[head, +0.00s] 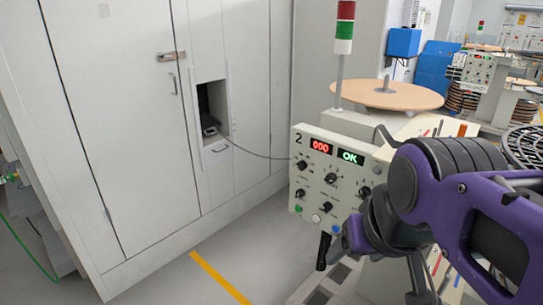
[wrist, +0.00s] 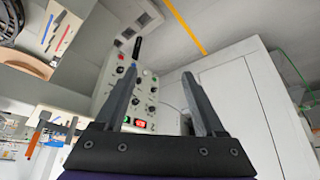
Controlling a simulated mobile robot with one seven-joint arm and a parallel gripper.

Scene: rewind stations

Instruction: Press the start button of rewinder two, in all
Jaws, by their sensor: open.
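The control panel of rewinder two (head: 335,195) is pale, carries a "2", a red display reading "000" and a green display reading "OK". Several black knobs sit below the displays. A green button (head: 299,209) is at its lower left corner, with a pale button (head: 316,218) to its right. No label is readable to tell which is the start button. In the wrist view the panel (wrist: 143,100) appears upside down, partly behind the left finger. My gripper (wrist: 160,70) is open, with nothing between its fingers. In the head view my arm covers the panel's right part.
A black handle (head: 322,252) hangs below the panel. A round tan reel (head: 387,94) and a red-green signal tower (head: 344,28) stand behind it. A pale cabinet (head: 120,130) fills the left. A second panel (head: 478,69) is farther back.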

